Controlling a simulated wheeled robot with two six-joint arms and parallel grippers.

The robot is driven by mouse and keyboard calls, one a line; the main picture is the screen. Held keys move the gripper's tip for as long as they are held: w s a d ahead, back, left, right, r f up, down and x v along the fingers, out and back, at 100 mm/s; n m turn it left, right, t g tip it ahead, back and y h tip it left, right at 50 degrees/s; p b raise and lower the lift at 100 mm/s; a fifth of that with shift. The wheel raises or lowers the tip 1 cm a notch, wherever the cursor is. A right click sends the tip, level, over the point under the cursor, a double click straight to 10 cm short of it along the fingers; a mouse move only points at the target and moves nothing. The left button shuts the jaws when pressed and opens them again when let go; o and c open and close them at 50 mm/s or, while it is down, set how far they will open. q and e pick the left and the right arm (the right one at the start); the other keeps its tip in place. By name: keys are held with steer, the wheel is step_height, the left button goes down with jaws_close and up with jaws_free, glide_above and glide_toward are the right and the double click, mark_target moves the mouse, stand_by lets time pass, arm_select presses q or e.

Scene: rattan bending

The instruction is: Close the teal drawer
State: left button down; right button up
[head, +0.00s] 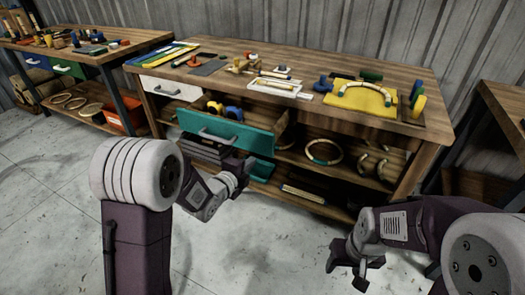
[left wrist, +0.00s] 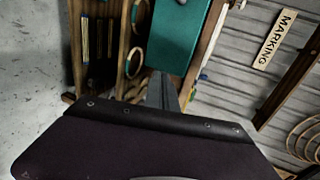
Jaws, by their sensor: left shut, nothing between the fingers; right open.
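The teal drawer (head: 228,133) is pulled out from under the wooden workbench (head: 345,120), with a grey handle on its front and tools inside. In the left wrist view the teal drawer front (left wrist: 178,35) fills the top middle. My left gripper (head: 245,166) is shut and empty, just below and in front of the drawer's right end. Its fingers show in the left wrist view (left wrist: 161,88), near the teal panel's end; I cannot tell if they touch it. My right gripper (head: 347,268) is open and empty, low over the floor at the front right.
A white drawer (head: 172,90) left of the teal one looks closed. Rattan rings (head: 323,152) lie on the shelf below. Another bench stands at the far left with an orange bin (head: 122,118). Grey floor (head: 60,190) in front is clear.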

mark_target(266, 147)
arm_select(q)
steer(key=x, duration=0.6)
steer(key=b+x, duration=0.1)
steer(key=x, duration=0.2)
steer(key=shift+w+d+r, duration=0.15)
steer(key=shift+w+r, duration=0.1)
steer(key=shift+w+d, duration=0.1)
steer(key=shift+w, duration=0.2)
arm_select(e)
steer(key=shift+f, duration=0.7)
